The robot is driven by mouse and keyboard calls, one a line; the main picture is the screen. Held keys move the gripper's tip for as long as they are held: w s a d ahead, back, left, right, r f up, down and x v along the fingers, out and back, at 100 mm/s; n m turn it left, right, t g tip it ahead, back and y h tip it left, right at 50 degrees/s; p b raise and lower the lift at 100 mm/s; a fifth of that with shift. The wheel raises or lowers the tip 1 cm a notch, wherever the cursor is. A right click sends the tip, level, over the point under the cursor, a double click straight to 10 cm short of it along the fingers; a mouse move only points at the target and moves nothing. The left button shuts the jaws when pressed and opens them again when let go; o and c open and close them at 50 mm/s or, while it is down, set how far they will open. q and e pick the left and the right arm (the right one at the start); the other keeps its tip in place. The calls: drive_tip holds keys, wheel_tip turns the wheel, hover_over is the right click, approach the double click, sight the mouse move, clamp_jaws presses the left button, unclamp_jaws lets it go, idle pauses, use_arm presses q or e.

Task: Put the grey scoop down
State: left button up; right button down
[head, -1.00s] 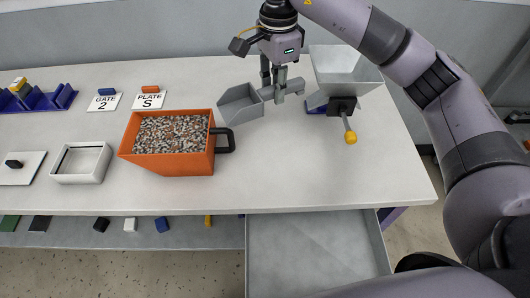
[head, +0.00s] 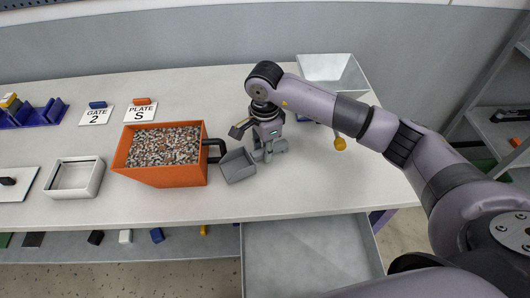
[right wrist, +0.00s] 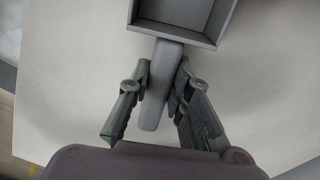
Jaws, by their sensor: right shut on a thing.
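The grey scoop (head: 238,166) is at the table's middle, just right of the orange bin, with its open mouth turned up and to the left. My right gripper (head: 264,153) is shut on its handle. In the right wrist view the scoop's empty tray (right wrist: 180,18) shows at the top, and its handle (right wrist: 157,95) runs down between the fingers of my right gripper (right wrist: 160,88). The scoop is at or close above the table top; I cannot tell whether it touches. My left gripper is not in view.
The orange bin (head: 160,178) of mixed granules, with a black handle (head: 216,148), stands close left of the scoop. A grey hopper (head: 335,70) with a yellow-knobbed lever (head: 340,144) stands behind right. The white table (head: 300,190) is clear in front. An open drawer (head: 305,258) lies below.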

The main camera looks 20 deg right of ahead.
wheel_tip(320, 180, down, 2)
drive_tip(key=shift+f, duration=0.1)
drive_tip(key=shift+f, duration=0.15)
drive_tip(key=c, duration=1.5)
unclamp_jaws()
drive_tip(key=shift+o, duration=0.2)
